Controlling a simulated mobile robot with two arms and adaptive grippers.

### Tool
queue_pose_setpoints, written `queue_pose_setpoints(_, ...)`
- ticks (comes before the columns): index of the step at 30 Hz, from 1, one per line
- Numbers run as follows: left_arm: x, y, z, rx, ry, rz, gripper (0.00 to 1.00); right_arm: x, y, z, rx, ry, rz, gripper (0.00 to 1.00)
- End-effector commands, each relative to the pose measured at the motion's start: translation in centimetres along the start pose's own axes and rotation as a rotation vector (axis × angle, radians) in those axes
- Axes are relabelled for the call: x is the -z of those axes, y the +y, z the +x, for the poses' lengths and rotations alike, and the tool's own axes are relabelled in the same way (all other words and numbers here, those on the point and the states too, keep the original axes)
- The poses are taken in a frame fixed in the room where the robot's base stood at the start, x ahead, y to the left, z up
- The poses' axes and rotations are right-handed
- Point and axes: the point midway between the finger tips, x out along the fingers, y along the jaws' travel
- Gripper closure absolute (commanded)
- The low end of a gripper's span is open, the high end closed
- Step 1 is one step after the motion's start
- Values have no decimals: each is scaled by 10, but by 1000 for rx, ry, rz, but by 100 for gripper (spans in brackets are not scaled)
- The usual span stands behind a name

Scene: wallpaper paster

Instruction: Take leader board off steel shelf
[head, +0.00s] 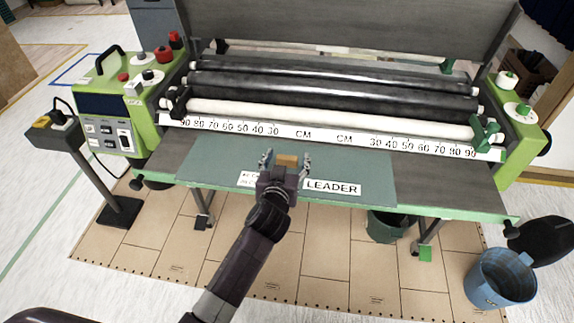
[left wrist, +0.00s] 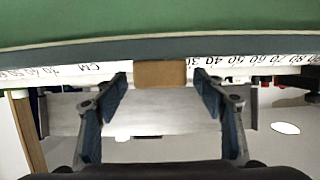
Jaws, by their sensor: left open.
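The leader board (head: 345,170) is a flat grey-green board with a white LEADER label, lying on the steel shelf (head: 445,190) in front of the rollers. A brown block (head: 288,158) shows at the board's middle. My left gripper (head: 286,162) is open over the board, with its fingers on either side of the block. In the left wrist view the brown block (left wrist: 160,74) appears between the open fingertips (left wrist: 161,84); contact cannot be told. The gripper and arm hide part of the board and its lettering. My right gripper is not in view.
The paster's rollers (head: 330,95) and white CM scale (head: 320,135) lie behind the board. A green control box (head: 115,115) stands left. A blue bucket (head: 500,278) is at lower right, and a green bin (head: 385,228) is under the shelf. The floor in front is mostly clear.

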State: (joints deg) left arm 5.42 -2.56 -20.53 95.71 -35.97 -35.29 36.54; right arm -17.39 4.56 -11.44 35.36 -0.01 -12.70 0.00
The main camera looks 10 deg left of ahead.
Motion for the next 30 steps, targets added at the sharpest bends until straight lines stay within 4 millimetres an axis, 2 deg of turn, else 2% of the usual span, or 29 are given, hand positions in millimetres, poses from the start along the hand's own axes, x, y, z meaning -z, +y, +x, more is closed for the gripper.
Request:
queue_pose_setpoints(8, 0, 0, 3, 0, 0, 0, 36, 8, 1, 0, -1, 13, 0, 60)
queue_pose_setpoints(22, 0, 0, 3, 0, 0, 0, 87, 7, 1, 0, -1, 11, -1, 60)
queue_pose_setpoints(30, 2, 0, 2, 0, 2, 0, 89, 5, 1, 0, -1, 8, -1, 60)
